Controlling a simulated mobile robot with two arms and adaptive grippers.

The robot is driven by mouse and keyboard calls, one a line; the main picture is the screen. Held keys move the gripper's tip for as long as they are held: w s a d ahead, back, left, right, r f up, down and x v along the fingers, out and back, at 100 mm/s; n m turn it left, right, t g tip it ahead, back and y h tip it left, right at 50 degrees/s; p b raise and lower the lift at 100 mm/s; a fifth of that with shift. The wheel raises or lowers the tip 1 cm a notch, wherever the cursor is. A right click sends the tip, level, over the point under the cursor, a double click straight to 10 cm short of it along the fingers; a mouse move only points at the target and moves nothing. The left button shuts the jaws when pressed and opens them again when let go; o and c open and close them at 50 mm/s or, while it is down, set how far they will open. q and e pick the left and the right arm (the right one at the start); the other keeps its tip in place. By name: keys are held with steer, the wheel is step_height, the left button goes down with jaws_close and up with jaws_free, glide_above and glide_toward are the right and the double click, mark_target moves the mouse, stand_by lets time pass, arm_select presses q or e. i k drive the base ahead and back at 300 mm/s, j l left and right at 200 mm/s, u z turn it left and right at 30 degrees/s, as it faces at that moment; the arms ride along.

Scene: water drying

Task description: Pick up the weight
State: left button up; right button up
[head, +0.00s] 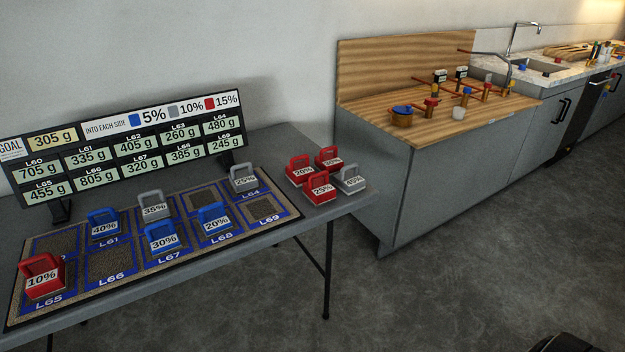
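Handled weights with percent labels stand on a dark mat (110,264) with blue-framed cells. On it are a red 10% weight (42,278) at L65, a blue 40% weight (104,227) at L61, a blue 30% weight (162,240) at L67, a blue 20% weight (214,220) at L68, a grey 35% weight (154,208) in the back row, and a grey 25% weight (243,180) at L64. Right of the mat stand several more, including a red 25% weight (320,188) and a grey weight (351,181). Neither gripper is in view.
A display board (125,145) showing gram values stands behind the mat on the grey table (275,145). A wooden-topped counter (440,125) with pipes and small cups is to the right. Grey floor (430,300) is open in front.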

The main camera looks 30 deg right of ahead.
mark_target(349, 181)
steer(key=z, duration=1.25)
